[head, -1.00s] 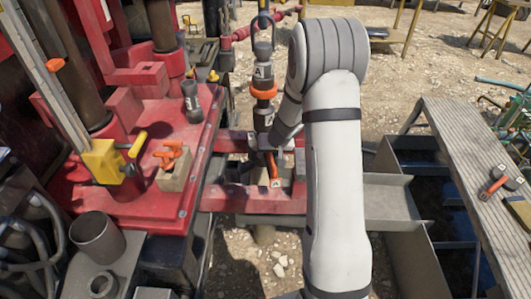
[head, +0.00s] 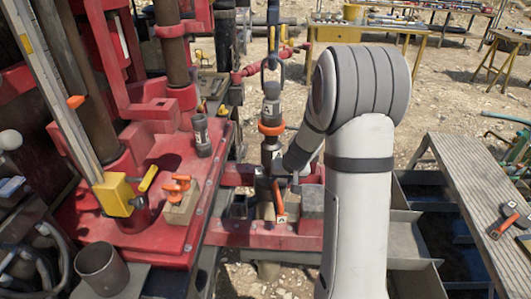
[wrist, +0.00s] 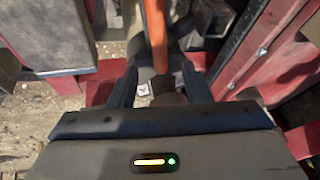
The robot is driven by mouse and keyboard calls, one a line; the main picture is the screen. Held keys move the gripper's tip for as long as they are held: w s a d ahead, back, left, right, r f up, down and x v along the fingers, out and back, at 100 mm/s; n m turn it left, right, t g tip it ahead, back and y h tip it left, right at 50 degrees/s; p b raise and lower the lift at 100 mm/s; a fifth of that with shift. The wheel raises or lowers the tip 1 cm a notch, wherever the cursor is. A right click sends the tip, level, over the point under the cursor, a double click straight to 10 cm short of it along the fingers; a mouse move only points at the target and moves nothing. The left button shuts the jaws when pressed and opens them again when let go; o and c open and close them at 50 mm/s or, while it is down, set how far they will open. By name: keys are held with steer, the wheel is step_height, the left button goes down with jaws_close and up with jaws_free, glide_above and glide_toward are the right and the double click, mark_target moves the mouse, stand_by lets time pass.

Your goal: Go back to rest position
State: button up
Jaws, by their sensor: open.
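My white arm comes down in the head view, and its wrist reaches the red frame beneath the hanging tool with the orange ring. My gripper (wrist: 158,82) is open in the wrist view, with one dark finger on each side of an orange bar (wrist: 155,35). I cannot tell whether the fingers touch the bar. The orange bar also shows in the head view (head: 278,198), standing on the red frame just below my wrist. The gripper's fingertips are hard to make out in the head view.
The hanging tool (head: 270,122) is close to my wrist. A red platform (head: 150,235) with an orange-handled block (head: 180,207) lies left. A grey walkway (head: 470,190) with a hammer-like tool (head: 506,220) lies right. A yellow table (head: 360,33) stands behind on open gravel.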

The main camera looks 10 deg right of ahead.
steer(key=shift+s+a+r, duration=0.1)
steer(key=shift+a+r, duration=0.1)
steer(key=shift+r, duration=0.1)
steer(key=s+a+r+n+g, duration=0.1)
steer(key=s+a+r, duration=0.4)
steer(key=s, duration=0.4)
steer(key=s+a+r+n+g, duration=0.1)
steer(key=s+a+r, duration=0.2)
steer(key=s+r, duration=0.55)
steer(key=s+d+h, duration=0.1)
steer(key=s, duration=0.9)
steer(key=shift+s+d+r+h, duration=0.15)
steer(key=shift+s+r+h, duration=0.15)
steer(key=shift+r, duration=0.1)
steer(key=shift+c, duration=0.8)
